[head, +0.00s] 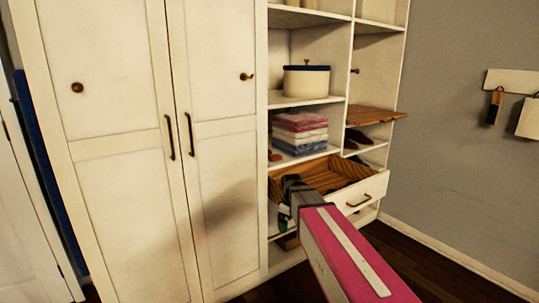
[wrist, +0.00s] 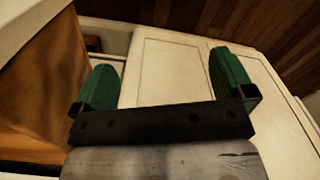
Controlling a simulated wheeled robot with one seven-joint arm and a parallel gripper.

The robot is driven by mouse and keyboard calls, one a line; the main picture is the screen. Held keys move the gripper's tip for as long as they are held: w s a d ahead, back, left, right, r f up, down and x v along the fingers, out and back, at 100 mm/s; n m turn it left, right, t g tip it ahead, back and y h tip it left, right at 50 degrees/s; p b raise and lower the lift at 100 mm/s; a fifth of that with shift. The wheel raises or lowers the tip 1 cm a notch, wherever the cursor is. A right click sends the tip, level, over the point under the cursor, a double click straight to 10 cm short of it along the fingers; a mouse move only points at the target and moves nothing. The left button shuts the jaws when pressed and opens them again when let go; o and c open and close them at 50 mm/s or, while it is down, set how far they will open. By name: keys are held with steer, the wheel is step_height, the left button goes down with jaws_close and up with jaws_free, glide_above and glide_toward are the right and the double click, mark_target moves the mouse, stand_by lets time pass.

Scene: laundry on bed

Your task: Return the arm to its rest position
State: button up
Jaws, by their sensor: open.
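My arm (head: 335,250), with a pink link, reaches from the lower right of the head view toward the wardrobe shelves. Its end is in front of the left side of an open drawer (head: 370,194). My gripper (wrist: 164,78) shows in the wrist view with two green fingers spread wide apart. Nothing is held between them; a pale panelled surface shows behind the gap. In the head view the gripper is mostly hidden behind the dark wrist, with only a bit of green showing.
The white wardrobe (head: 222,150) has closed doors on the left. Its shelves hold a white pot with a dark rim (head: 306,80) and folded cloths (head: 299,131). A wooden board (head: 375,115) juts out at right. Dark floor (head: 430,262) is clear at lower right.

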steer(key=s+d+f+m, duration=1)
steer(key=s+f+m, duration=0.1)
steer(key=s, duration=0.2)
steer(key=shift+d, duration=0.4)
